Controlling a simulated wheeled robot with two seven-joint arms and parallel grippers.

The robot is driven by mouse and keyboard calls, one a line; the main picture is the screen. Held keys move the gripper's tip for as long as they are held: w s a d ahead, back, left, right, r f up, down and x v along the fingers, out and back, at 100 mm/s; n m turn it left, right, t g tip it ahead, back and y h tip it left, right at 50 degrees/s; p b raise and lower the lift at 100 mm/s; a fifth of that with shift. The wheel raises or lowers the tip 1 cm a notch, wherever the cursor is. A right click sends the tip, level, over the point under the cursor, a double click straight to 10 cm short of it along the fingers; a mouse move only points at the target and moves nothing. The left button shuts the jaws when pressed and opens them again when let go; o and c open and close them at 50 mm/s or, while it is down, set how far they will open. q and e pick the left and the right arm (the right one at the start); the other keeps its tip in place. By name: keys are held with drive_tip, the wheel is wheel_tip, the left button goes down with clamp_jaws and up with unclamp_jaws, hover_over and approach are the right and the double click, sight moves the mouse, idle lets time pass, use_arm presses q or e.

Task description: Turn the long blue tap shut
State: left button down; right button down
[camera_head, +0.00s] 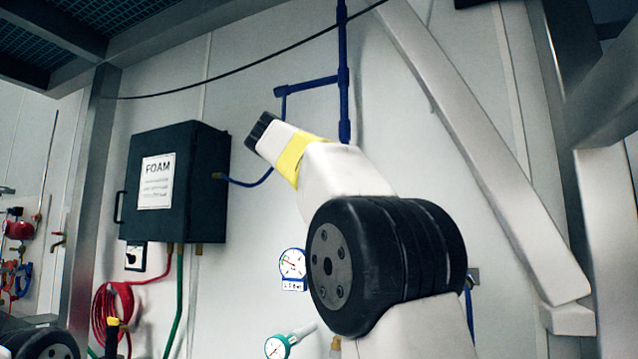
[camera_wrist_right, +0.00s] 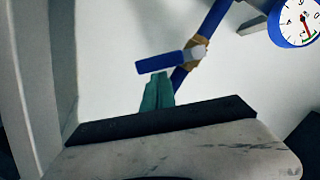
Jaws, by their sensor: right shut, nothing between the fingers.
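The long blue tap (camera_wrist_right: 163,62) shows in the right wrist view as a flat blue handle joined to a brass-coloured fitting on a blue pipe (camera_wrist_right: 215,16). The handle lies at a slant to the pipe, its free end pointing left. My right gripper (camera_wrist_right: 158,80) is shut and empty, its green fingertips just below the handle in the picture. Whether they touch it I cannot tell. In the head view my right arm fills the middle, and I cannot make out the tap there. My left gripper is not in view.
A blue-rimmed gauge (camera_wrist_right: 295,21) is near the pipe in the wrist view. In the head view, a dark FOAM box (camera_head: 175,181) hangs on the white wall, with a red hose (camera_head: 104,308) below. A grey post (camera_head: 86,205) stands left, a pale sloping beam (camera_head: 480,150) right.

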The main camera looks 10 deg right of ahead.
drive_tip(key=d+f+m, duration=0.1)
drive_tip(key=m, duration=0.1)
drive_tip(key=s+d+f+m+y, duration=0.1)
drive_tip(key=m, duration=0.1)
drive_tip(key=s+d+f+m+y, duration=0.1)
drive_tip(key=m, duration=0.1)
drive_tip(key=shift+d+f+t, duration=0.1)
drive_tip(key=shift+f+t, duration=0.05)
drive_tip(key=shift+t, duration=0.25)
drive_tip(key=shift+s+f, duration=0.1)
drive_tip(key=shift+f, duration=0.05)
idle(0.5)
